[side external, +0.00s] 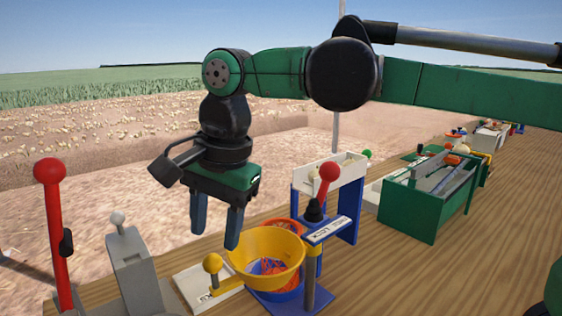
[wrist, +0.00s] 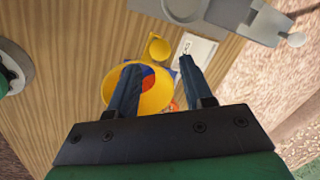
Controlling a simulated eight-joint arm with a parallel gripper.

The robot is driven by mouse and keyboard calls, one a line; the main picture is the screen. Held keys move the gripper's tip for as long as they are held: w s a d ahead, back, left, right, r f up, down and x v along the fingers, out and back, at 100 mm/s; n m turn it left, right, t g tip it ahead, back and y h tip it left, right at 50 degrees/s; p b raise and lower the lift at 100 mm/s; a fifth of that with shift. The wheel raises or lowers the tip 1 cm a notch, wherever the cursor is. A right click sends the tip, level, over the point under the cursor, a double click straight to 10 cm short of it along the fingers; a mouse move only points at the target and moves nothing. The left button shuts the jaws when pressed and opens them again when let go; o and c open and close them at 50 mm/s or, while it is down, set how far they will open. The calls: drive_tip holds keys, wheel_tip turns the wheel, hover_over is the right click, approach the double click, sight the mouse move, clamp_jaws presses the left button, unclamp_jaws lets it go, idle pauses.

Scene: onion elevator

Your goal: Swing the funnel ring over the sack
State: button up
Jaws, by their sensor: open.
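The yellow funnel ring (side external: 266,258) stands low over the table, with a yellow ball knob (side external: 212,263) on a short arm at its left. The orange-red net sack (side external: 270,268) shows through and behind the ring, with a blue holder (side external: 290,300) under it. My gripper (side external: 215,230) is open and empty, pointing down above and left of the ring, near the knob. In the wrist view the fingers (wrist: 158,75) are apart. The ring (wrist: 150,95) lies behind the left finger, and the knob (wrist: 159,48) shows between and beyond the fingertips.
A blue stand with a red-knobbed lever (side external: 328,172) and a sign rises right of the ring. A tall red lever (side external: 50,215) and a grey lever housing (side external: 132,265) stand at left. A green toolbox (side external: 410,210) sits farther back. Bare wooden table lies at right.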

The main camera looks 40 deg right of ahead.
sight(214, 255)
drive_tip(key=shift+w+a+f, duration=0.1)
drive_tip(key=shift+w+f, duration=0.15)
drive_tip(key=shift+f, duration=0.95)
drive_tip(key=shift+w+a+f, duration=0.1)
drive_tip(key=shift+w+f, duration=0.1)
drive_tip(key=shift+f, duration=0.95)
clamp_jaws()
